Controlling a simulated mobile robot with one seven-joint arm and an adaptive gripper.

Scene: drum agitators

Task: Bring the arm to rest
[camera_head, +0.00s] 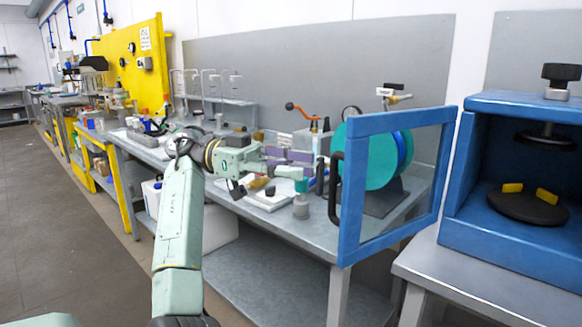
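My arm, pale green, rises from the bottom of the view and bends over the workbench (270,235). My gripper (311,166) points right above the bench, left of the blue-framed door. Its two fingers look apart, and I see nothing held between them.
The open blue-framed door (349,215) stands right of my gripper, with a teal drum (369,158) behind it. A blue cabinet (465,215) is at the right. The floor (60,220) at left is clear.

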